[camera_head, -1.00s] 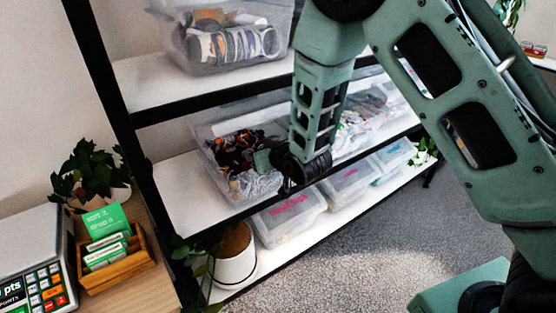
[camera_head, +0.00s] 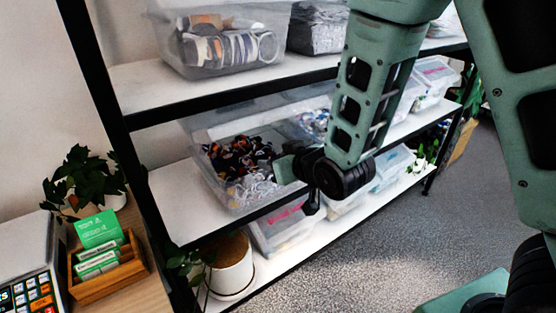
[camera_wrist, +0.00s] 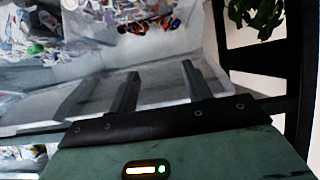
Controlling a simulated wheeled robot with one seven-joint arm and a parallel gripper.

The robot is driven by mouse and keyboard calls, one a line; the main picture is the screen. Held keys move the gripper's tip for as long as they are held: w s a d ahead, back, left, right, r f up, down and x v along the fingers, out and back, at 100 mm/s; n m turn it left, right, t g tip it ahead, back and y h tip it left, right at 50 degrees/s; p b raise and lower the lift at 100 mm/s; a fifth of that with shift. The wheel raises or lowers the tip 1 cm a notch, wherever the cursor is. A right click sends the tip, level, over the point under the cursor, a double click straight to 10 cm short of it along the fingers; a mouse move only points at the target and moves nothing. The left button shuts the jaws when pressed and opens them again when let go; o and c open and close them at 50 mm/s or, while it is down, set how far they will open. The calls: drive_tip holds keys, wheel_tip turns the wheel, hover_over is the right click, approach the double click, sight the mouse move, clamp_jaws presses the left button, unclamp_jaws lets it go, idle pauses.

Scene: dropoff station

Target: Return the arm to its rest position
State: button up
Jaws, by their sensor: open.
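My arm hangs down in front of the shelf unit in the head view, with its wrist near the edge of the middle shelf. My gripper (camera_wrist: 158,88) shows in the wrist view with its two dark fingers apart and nothing between them. It points toward a clear bin (camera_wrist: 185,62) holding loose small items. In the head view this bin (camera_head: 222,190) sits on the middle shelf, left of my wrist. The fingers are mostly hidden by the wrist in the head view. I cannot tell whether they touch the bin.
Black-framed shelves (camera_head: 130,121) hold more clear bins above and below. A white plant pot (camera_head: 233,272) stands at the lower shelf's left end. A wooden card box (camera_head: 112,282) and a keypad device (camera_head: 32,290) sit at left. The grey floor (camera_head: 400,240) at right is clear.

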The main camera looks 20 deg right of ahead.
drive_tip(key=s+a+r+n+g+h, duration=0.1)
drive_tip(key=s+g, duration=0.5)
drive_tip(key=s, duration=0.8)
drive_tip(key=s+r+n+g+h, duration=0.2)
drive_tip(key=s+g, duration=0.4)
drive_tip(key=s, duration=0.8)
drive_tip(key=shift+a+r+n, duration=0.35)
drive_tip(key=shift+r+n, duration=0.15)
drive_tip(key=shift+n, duration=0.1)
